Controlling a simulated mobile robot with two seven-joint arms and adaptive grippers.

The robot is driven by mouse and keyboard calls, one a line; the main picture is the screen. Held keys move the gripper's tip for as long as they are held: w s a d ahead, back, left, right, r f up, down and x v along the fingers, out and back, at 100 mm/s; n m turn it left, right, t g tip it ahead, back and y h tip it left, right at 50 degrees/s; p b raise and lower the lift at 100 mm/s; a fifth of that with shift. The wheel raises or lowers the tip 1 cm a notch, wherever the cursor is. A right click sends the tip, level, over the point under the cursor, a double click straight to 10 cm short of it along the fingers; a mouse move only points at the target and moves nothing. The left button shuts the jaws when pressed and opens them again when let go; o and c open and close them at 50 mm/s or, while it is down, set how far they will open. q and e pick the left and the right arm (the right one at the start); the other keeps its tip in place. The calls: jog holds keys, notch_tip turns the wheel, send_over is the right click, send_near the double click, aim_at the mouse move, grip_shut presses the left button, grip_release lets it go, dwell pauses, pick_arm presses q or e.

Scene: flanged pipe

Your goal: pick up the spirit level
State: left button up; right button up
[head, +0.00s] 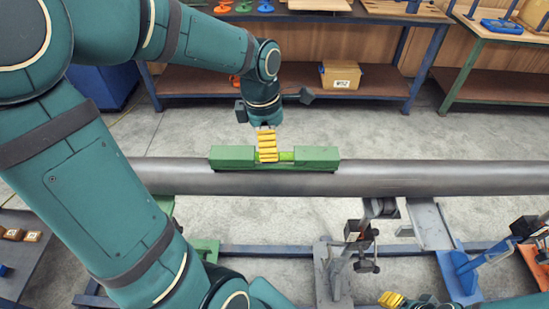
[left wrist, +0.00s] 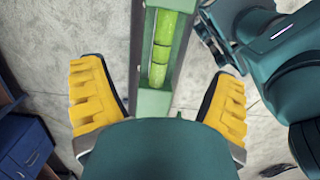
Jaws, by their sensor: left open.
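The spirit level (head: 318,157) is a green bar with a bright yellow-green vial in its middle. It lies along the top of the grey pipe (head: 430,177) in the head view. My left gripper (head: 267,150) points down at the level's middle, its yellow fingers hiding part of the vial. In the left wrist view the level (left wrist: 163,48) runs between the two spread fingers, with a gap on each side. My right gripper (head: 391,300) shows only as a yellow finger at the bottom edge of the head view, below the pipe.
Pipe stands with clamps (head: 365,240) are below the pipe. A workbench (head: 400,85) with a cardboard box (head: 340,75) on its shelf stands behind. A green-legged table (head: 480,85) is at the back right. Open floor lies between pipe and benches.

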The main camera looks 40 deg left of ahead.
pick_arm(q)
jog(key=f, duration=0.1)
jog(key=f+b, duration=0.1)
jog(key=f, duration=0.3)
jog(key=shift+w+d+f, duration=0.1)
jog(key=shift+w+d, duration=0.15)
jog(key=shift+d, duration=0.15)
jog(key=c, duration=1.4)
